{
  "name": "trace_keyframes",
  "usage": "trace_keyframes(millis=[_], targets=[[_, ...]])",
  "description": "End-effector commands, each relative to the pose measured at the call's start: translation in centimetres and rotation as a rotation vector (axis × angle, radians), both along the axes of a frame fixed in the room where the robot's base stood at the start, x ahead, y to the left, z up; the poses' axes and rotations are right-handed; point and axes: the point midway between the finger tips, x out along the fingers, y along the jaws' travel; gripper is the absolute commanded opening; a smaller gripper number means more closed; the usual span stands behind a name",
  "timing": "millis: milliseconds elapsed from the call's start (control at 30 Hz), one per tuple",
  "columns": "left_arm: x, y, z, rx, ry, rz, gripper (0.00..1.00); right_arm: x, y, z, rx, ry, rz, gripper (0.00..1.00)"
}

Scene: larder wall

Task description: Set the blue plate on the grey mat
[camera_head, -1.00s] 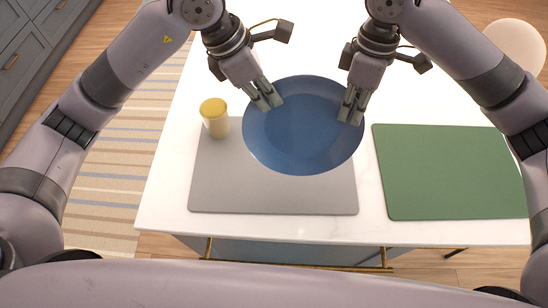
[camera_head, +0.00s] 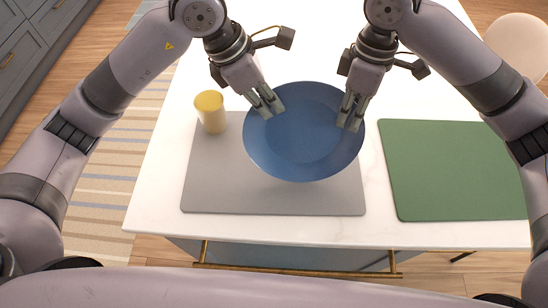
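The blue plate (camera_head: 304,135) is over the right part of the grey mat (camera_head: 222,185) in the head view and covers much of it. My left gripper (camera_head: 267,107) is shut on the plate's upper left rim. My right gripper (camera_head: 350,116) is shut on its upper right rim. The plate looks roughly level. Mat shows on its left, below it and at its lower right. I cannot tell how much gap, if any, lies between plate and mat.
A green mat (camera_head: 452,170) lies to the right. The white counter (camera_head: 160,180) has a brass rail (camera_head: 295,272) along its front. A round pale seat (camera_head: 515,45) is at the upper right.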

Motion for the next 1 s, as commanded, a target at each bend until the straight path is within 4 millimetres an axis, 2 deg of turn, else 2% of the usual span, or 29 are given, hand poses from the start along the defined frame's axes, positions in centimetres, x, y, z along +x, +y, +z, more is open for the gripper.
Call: trace_keyframes(millis=[233,467,900,1000], targets=[[0.06,0.15,0.15,0.004,-0.001,0.002,0.25,0.01,-0.15,0.14,-0.004,0.001,-0.001,0.25],[0.1,0.22,0.14,0.005,-0.001,0.003,0.26,0.0,-0.22,0.11,-0.006,0.002,0.0,0.25],[0.12,0.28,0.12,0.007,-0.001,0.005,0.56,0.01,-0.27,0.1,-0.007,0.001,-0.001,0.25],[0.12,0.28,0.12,0.007,-0.001,0.005,0.59,0.01,-0.28,0.1,-0.007,0.001,-0.001,0.25]])
